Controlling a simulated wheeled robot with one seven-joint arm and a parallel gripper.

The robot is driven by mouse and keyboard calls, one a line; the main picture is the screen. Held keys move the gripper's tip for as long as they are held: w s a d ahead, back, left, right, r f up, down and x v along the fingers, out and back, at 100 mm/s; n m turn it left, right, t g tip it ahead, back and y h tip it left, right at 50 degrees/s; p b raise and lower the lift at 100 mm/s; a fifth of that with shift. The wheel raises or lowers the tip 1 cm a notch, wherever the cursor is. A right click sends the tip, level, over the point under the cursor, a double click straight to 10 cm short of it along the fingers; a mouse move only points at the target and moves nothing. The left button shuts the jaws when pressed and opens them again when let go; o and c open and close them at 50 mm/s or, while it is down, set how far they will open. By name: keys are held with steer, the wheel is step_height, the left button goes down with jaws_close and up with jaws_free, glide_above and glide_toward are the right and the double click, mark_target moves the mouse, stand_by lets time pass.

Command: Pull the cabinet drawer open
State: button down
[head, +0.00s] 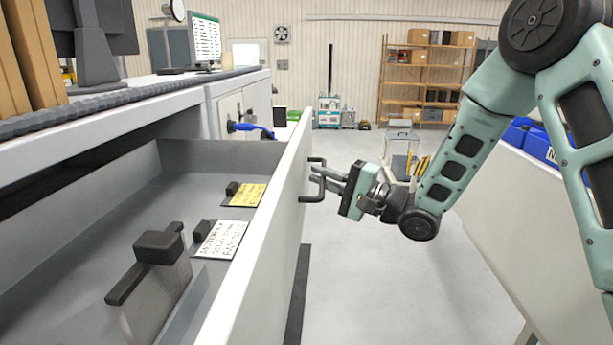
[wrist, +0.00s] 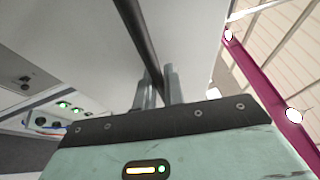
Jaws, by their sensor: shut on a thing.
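The cabinet drawer (head: 262,240) stands pulled out from under the white counter, with its inside in view. A dark bar handle (head: 316,184) is on its outer face. My gripper (head: 326,178) is at the handle from the right, with its fingers around the bar. In the wrist view the dark handle bar (wrist: 138,38) runs between the two grey fingers (wrist: 158,88), close to the pale drawer front (wrist: 75,35). My gripper is shut on the handle. The exact contact at the fingertips is partly hidden.
Inside the drawer are a yellow card (head: 247,194), a white card (head: 220,239) and a grey block with a dark handle-like top (head: 158,246). The counter (head: 130,105) holds monitors. A pale surface with blue bins (head: 528,136) stands at right. Grey floor (head: 400,290) is clear between.

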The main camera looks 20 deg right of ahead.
steer(key=shift+s+d, duration=0.2)
steer(key=shift+d, duration=0.3)
steer(key=shift+s+d, duration=0.15)
steer(key=shift+d, duration=0.3)
steer(key=c, duration=1.5)
jaws_free()
steer(key=b+v, duration=0.5)
steer(key=v, duration=1.2)
steer(key=shift+d+f, duration=0.15)
steer(key=shift+s, duration=0.1)
